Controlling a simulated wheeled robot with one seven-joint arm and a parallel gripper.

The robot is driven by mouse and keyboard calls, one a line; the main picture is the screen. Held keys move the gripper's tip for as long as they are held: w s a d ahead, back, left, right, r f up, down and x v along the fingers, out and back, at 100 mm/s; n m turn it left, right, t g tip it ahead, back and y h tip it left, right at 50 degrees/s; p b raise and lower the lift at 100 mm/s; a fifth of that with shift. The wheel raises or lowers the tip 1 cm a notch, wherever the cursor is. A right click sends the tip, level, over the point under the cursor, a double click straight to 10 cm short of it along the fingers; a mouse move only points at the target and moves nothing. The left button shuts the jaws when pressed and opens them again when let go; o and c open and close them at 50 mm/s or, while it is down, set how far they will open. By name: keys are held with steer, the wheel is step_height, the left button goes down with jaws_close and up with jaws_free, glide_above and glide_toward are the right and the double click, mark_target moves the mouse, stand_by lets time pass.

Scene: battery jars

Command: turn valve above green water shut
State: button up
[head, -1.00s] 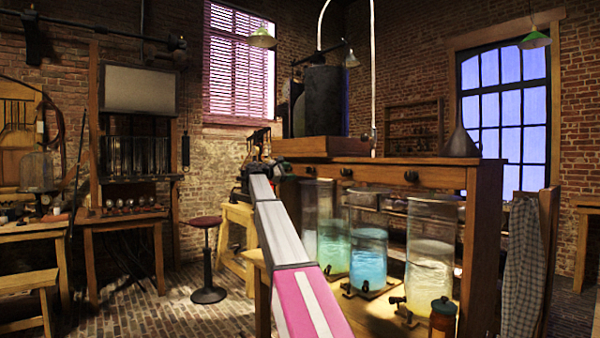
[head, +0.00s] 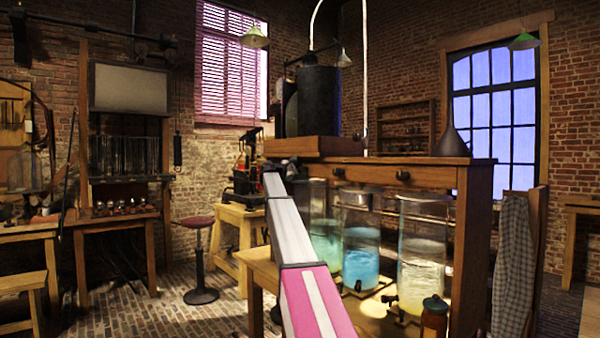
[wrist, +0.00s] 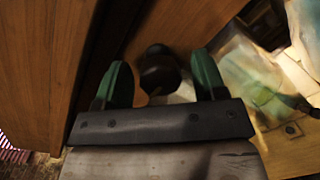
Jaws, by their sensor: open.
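The glass jar with green water (head: 325,237) stands leftmost of three jars under the wooden shelf in the head view. Dark round valve knobs sit on the shelf's front board above the jars. In the wrist view one dark knob (wrist: 158,72) lies between the green fingers of my gripper (wrist: 160,62), which are apart, with gaps on both sides. In the head view my gripper (head: 282,163) is small and dark at the board's left end, above the green jar. The knob there is hidden behind it.
Jars of blue water (head: 361,262) and yellowish water (head: 420,265) stand to the right, with other knobs (head: 402,175) above. A brown bottle (head: 434,318) stands near the bench's front.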

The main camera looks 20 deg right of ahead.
steer(key=c, duration=0.9)
